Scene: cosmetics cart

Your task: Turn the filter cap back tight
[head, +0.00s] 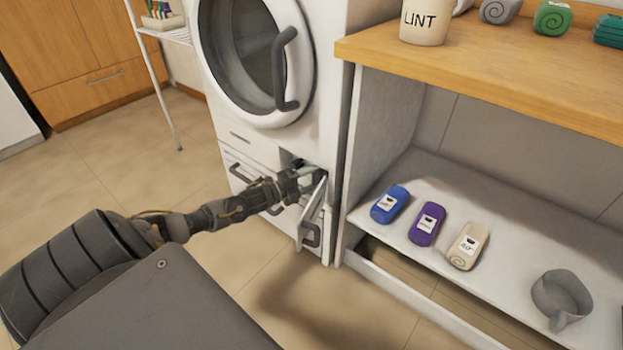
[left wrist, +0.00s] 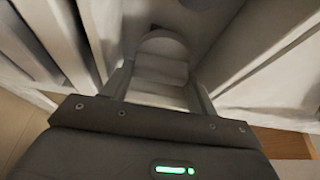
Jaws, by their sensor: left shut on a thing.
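The filter cap (left wrist: 162,48) shows pale and rounded in the left wrist view, with a raised grip between my left gripper's fingers. My left gripper (left wrist: 158,92) is shut on this grip. In the head view my left gripper (head: 312,179) reaches into the filter opening at the washer's lower right front. The cap is mostly hidden there by the fingers. The filter flap (head: 311,220) stands open beside and below the gripper. How far the cap is turned cannot be told. My right gripper is not in view.
The white washer (head: 240,135) has its round door above the opening. To the right, a shelf (head: 400,245) holds blue, purple and beige packs and a grey mug (head: 561,298). A wooden counter (head: 480,62) with a LINT pot (head: 425,22) is above.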

